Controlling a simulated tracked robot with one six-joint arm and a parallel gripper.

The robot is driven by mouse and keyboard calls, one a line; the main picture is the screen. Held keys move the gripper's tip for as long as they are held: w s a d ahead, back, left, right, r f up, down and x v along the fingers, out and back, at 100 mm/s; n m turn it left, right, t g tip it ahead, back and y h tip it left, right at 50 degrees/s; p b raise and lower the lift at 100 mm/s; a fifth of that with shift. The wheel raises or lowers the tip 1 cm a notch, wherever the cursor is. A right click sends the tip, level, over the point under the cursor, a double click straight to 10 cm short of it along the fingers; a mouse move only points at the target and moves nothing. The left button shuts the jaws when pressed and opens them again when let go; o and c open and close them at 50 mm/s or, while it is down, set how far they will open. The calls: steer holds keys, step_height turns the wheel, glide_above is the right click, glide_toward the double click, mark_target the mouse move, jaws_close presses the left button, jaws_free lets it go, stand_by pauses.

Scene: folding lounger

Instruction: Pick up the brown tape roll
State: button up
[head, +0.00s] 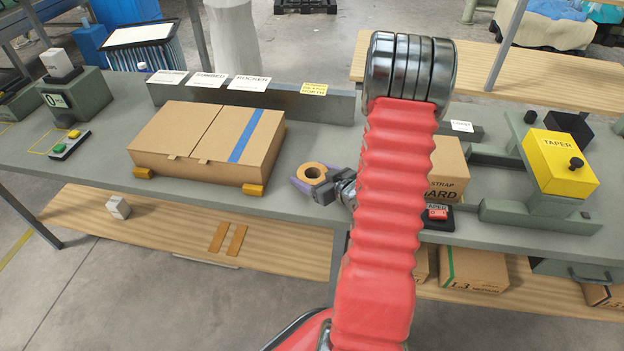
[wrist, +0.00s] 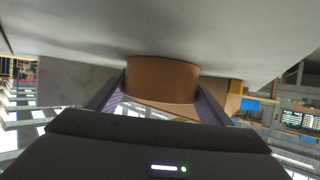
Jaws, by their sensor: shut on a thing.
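The brown tape roll (head: 313,171) is between the purple fingers of my gripper (head: 315,180), just right of the large cardboard box on the grey workbench (head: 310,222). In the wrist view, the brown tape roll (wrist: 162,80) sits between the two purple fingers of my gripper (wrist: 160,95), which are shut on its sides. The roll is at or very close to the bench surface; I cannot tell whether it touches. My red arm hides part of the bench right of the gripper.
A large cardboard box (head: 195,145) with a blue stripe stands left of the roll. A low grey ledge with labels (head: 250,98) runs behind. Right of my arm are a smaller carton (head: 449,170), a red button (head: 438,213) and a yellow taper machine (head: 558,160).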

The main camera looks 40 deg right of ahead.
steer(key=shift+r, duration=0.1)
step_height(320, 180, up, 10)
stand_by(0.9)
stand_by(0.4)
